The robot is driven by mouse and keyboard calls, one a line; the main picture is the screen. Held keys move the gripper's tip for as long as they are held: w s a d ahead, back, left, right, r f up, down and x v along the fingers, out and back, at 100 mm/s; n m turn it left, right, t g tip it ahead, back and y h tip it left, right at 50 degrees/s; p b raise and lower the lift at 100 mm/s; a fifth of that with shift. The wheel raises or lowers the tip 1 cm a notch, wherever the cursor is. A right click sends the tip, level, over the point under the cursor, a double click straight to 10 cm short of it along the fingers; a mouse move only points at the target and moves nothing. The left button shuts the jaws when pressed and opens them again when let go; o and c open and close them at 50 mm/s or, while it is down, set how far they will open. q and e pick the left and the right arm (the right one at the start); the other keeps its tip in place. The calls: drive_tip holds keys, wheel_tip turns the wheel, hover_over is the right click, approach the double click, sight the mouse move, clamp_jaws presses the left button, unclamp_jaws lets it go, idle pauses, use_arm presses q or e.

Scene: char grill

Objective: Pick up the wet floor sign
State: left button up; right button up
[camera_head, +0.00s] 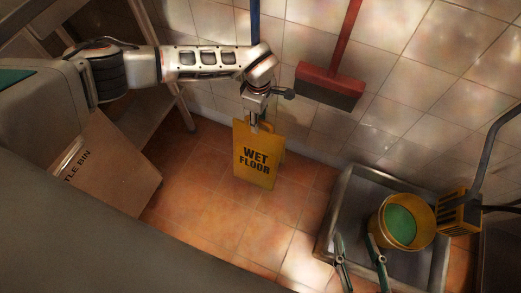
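The yellow wet floor sign (258,160) stands upright over the tiled floor near the back wall, its lettered face towards me. I cannot tell whether its foot touches the floor. My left gripper (254,124) points down at the sign's top edge, with a fingertip overlapping the upper part of the sign. Its other finger is not clearly seen, so I cannot tell whether it is shut on the sign. My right gripper is not in view.
A cardboard box (112,165) stands at the left by a shelf (165,130). A red broom (333,84) hangs against the tiled wall. A metal basin (343,205) at the right holds a yellow bucket (376,228). Floor (225,225) in front of the sign is clear.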

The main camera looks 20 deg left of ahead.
use_arm(q)
drive_tip(key=shift+f, duration=0.6)
drive_tip(key=shift+s+f, duration=0.1)
drive_tip(key=shift+f, duration=0.3)
wheel_tip(320, 180, down, 3)
drive_tip(key=shift+s+r+b, duration=0.1)
drive_tip(key=shift+b, duration=0.85)
drive_tip(key=shift+w+f, duration=0.2)
drive_tip(key=shift+f, duration=0.45)
drive_tip(key=shift+w+r, duration=0.15)
drive_tip(key=shift+r, duration=0.15)
drive_tip(key=c, duration=1)
use_arm(e)
drive_tip(key=shift+w+a+r+m+y, duration=0.15)
drive_tip(key=shift+a+m, duration=0.25)
drive_tip(key=shift+a, duration=0.2)
drive_tip(key=shift+s+a+r+m+y, duration=0.15)
drive_tip(key=shift+a+m, duration=0.25)
drive_tip(key=shift+a, duration=0.2)
drive_tip(key=shift+w, duration=0.1)
